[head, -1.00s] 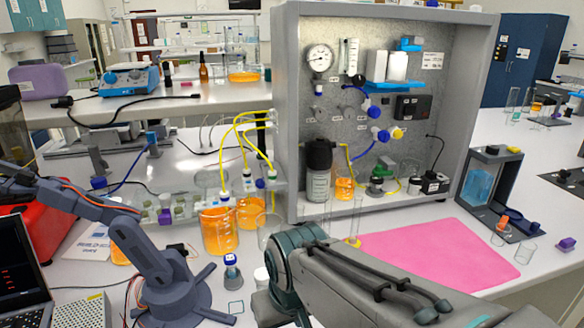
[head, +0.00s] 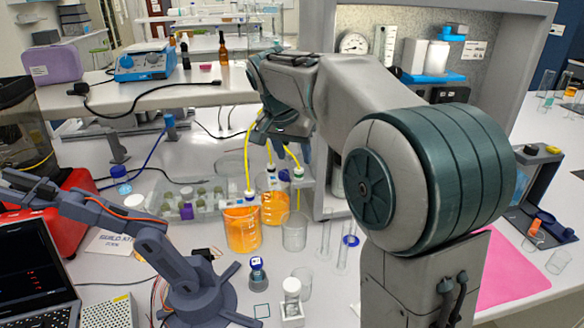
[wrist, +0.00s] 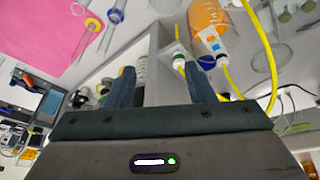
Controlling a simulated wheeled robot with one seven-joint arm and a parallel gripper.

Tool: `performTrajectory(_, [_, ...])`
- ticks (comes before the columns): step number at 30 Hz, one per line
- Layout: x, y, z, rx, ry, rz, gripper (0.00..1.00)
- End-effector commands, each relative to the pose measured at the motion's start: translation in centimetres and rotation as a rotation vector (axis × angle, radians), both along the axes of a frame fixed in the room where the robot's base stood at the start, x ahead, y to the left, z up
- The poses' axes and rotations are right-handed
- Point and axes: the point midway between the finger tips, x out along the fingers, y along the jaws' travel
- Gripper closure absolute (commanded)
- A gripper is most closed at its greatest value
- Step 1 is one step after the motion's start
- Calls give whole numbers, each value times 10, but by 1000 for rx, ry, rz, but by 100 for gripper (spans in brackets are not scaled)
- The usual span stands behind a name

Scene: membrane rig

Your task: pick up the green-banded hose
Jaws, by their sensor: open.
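The green-banded hose is a yellow tube whose lower end shows a green and white fitting (head: 298,173), at the right of the yellow hoses above the orange beakers. In the wrist view its green-ringed end (wrist: 180,64) shows between my fingers, nearer the right one, and looks beyond them. My gripper (head: 284,150) is open and empty, pointing down over the hose group from behind my forearm. Both its fingers (wrist: 161,86) show in the wrist view. The upper run of the hose is partly hidden by my gripper in the head view.
A blue-banded hose fitting (wrist: 207,61) sits close beside the green one. Orange-filled beakers (head: 242,232) stand below the hoses, with an empty beaker (head: 294,232) to their right. The grey rig panel (head: 520,60) rises to the right. A pink mat (head: 510,270) lies farther right.

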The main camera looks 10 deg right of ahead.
Motion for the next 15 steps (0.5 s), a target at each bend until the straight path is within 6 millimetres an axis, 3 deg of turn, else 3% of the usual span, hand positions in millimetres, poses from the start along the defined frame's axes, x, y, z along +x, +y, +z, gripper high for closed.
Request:
performTrajectory(1, [17, 3, 8, 3, -12, -38, 51])
performTrajectory(3, [33, 7, 14, 6, -29, -89, 51])
performTrajectory(8, [54, 10, 20, 12, -55, -161, 51])
performTrajectory(11, [60, 8, 16, 11, -59, -177, 51])
performTrajectory(15, [66, 2, -7, 12, -56, -179, 51])
